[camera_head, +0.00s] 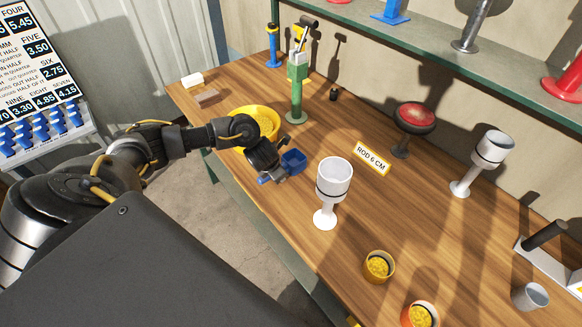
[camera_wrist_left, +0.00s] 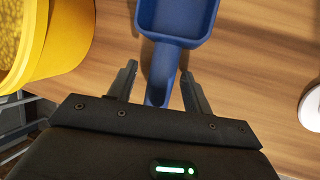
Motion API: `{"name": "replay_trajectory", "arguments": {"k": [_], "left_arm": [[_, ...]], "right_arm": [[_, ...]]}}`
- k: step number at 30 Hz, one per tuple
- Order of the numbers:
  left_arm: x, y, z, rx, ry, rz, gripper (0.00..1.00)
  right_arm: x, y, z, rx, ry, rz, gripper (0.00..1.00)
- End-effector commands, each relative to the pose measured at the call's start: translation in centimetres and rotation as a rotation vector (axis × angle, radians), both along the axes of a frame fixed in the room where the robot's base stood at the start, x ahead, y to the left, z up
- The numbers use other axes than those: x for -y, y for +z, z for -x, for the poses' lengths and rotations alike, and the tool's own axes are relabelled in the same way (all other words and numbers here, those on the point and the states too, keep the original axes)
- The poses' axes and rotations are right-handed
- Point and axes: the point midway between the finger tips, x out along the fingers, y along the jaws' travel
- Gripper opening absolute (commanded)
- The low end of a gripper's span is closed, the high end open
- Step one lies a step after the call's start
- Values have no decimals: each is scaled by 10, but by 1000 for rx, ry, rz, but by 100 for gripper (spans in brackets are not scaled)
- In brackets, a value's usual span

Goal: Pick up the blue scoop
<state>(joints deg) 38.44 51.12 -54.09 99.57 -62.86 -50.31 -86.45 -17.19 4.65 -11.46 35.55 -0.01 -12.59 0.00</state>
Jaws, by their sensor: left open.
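The blue scoop (camera_head: 294,160) lies near the front edge of the wooden table in the head view, beside a yellow bowl. In the left wrist view the scoop (camera_wrist_left: 163,68) points away from me, its handle between the two fingers. My left gripper (camera_wrist_left: 160,82) is open, with a finger on each side of the handle and visible gaps beside it. In the head view my left gripper (camera_head: 268,172) is over the table edge, partly hidden by its own wrist. Whether the fingers touch the handle is not clear. My right gripper is not in view.
The yellow bowl (camera_head: 271,120) of yellow grains stands just left of the scoop. A white goblet-like cup (camera_head: 334,180) stands to the right. A label (camera_head: 371,159) lies on clear wood (camera_head: 420,200).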

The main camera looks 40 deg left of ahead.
Motion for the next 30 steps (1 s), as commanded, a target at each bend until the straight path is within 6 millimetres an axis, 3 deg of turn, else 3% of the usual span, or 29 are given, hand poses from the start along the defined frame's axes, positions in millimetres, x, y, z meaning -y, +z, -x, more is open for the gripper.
{"name": "replay_trajectory", "arguments": {"k": [11, 22, 30], "left_arm": [[0, -2, 0, 0, 0, 0, 49], [0, -2, 0, 0, 0, 0, 0], [0, -1, 0, 0, 1, 0, 0]], "right_arm": [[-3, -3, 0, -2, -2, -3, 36], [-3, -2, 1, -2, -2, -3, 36], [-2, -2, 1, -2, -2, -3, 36]]}}
